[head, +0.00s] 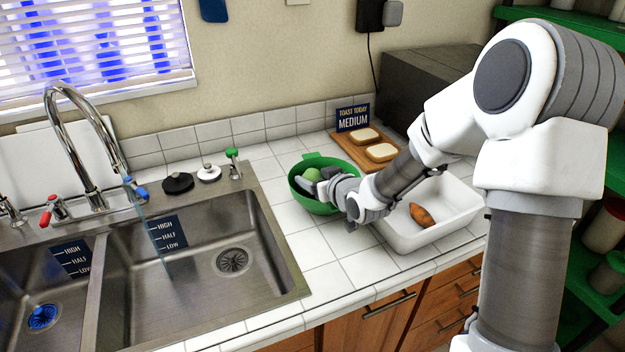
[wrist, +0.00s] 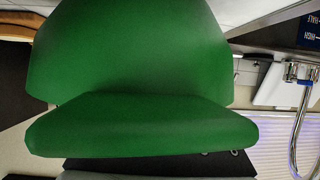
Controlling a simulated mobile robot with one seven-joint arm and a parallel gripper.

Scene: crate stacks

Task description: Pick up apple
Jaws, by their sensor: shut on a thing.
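A pale green apple (head: 312,175) shows inside a green bowl (head: 336,163) on the white tiled counter, right of the sink. My gripper (head: 318,184) reaches down into the bowl from the right, with its fingers shut on the apple. Part of the apple is hidden by the fingers. In the wrist view the green bowl (wrist: 135,55) fills most of the picture; the apple and fingertips cannot be made out there.
A white tub (head: 460,205) with a sweet potato (head: 421,215) stands right of the bowl, under my arm. Behind are a wooden board (head: 355,147) with bread slices and a small sign (head: 353,118). The sink (head: 205,250) with its faucet (head: 92,150) lies left.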

